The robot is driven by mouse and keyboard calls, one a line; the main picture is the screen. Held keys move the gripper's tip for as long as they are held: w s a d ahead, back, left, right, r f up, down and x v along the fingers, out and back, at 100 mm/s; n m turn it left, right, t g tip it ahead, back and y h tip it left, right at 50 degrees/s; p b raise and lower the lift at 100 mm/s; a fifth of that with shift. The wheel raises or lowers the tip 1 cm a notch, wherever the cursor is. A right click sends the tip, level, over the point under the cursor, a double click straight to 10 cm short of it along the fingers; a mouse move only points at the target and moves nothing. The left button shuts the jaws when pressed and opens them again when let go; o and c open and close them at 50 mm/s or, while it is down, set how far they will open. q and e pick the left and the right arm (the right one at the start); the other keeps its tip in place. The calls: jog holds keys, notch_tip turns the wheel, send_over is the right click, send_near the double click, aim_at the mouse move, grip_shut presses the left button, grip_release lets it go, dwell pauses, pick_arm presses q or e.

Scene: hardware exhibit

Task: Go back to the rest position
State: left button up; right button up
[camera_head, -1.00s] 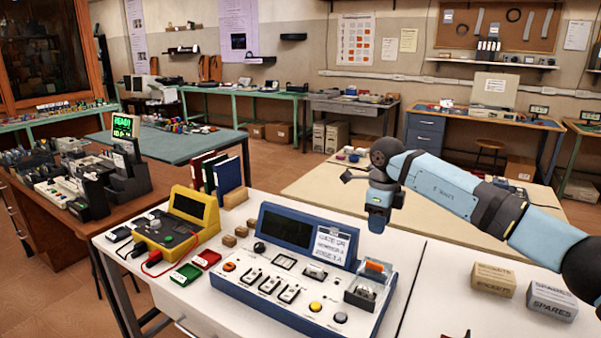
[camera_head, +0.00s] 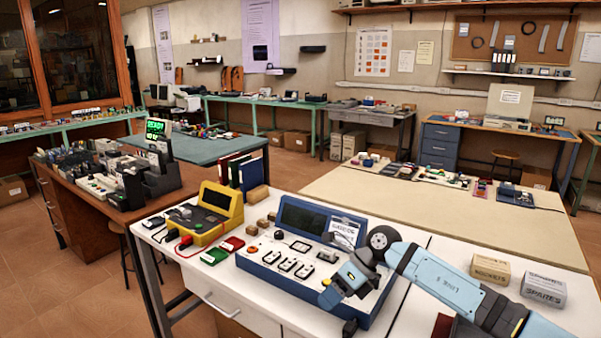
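My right arm comes in from the right over the white table (camera_head: 420,290). Its blue and black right gripper (camera_head: 340,289) hangs over the right end of the blue control console (camera_head: 268,268), pointing down and to the left. It hides that end of the console. The fingers are small and partly merge with the wrist, so I cannot tell whether they are open or shut. No object shows clearly in them. My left arm and gripper are not in view.
A yellow meter (camera_head: 212,214), red and green cards, and binders (camera_head: 243,172) stand left of the console. Two boxes (camera_head: 543,290) stand at the right of the table. A brown desk (camera_head: 62,197) is at left; a beige table (camera_head: 420,215) lies behind.

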jog(key=s+a+m+t+y, duration=0.5)
jog(key=s+a+m+y, duration=0.3)
jog(key=s+m+y, duration=0.35)
jog(key=s+d+f+m+t+h, duration=0.3)
jog(key=d+f+m+t+h, duration=0.3)
jog(key=m, duration=0.6)
jog(key=s+d+f+m+t+h, duration=0.2)
jog(key=d+f+m+t+h, duration=0.25)
jog(key=m+t, duration=0.55)
jog(key=s+d+f+m+g+h, duration=0.35)
jog(key=s+d+f+m, duration=0.2)
jog(key=s, duration=0.25)
jog(key=s+d+f+m+g+h, duration=0.3)
jog(key=s+d+f+m+g, duration=0.15)
jog(key=s+f+m, duration=0.2)
pick_arm(q)
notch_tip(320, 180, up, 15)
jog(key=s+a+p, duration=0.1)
jog(key=p, duration=1.8)
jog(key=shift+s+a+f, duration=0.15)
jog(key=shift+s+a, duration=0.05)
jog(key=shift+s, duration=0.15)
pick_arm(e)
notch_tip(320, 180, up, 16)
jog(key=s+n, duration=0.1)
jog(key=shift+s+d+f, duration=0.2)
jog(key=shift+s+f, duration=0.05)
jog(key=shift+s, duration=0.15)
